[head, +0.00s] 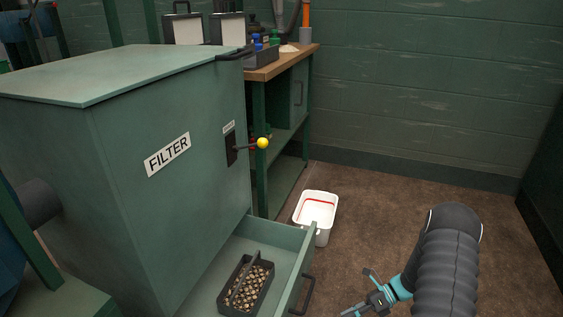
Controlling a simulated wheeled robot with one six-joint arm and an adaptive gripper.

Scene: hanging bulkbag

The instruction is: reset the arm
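My arm, in a dark ribbed sleeve, comes in at the lower right of the head view. My gripper (358,302), dark with teal parts, is at its end, low in the picture and pointing left and down. It is small and partly cut by the bottom edge, so I cannot tell whether its fingers are open or shut. I see nothing held in it. It appears to the right of the open drawer's handle (308,294), with a gap between them in the picture.
A green filter cabinet (190,210) with a yellow-knobbed lever (262,143) stands left. Its open drawer (272,232) holds a black tray (231,288) of small pieces. A white bin (316,210) stands on the floor by a workbench (288,62). Brown floor (385,200) is clear before the wall.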

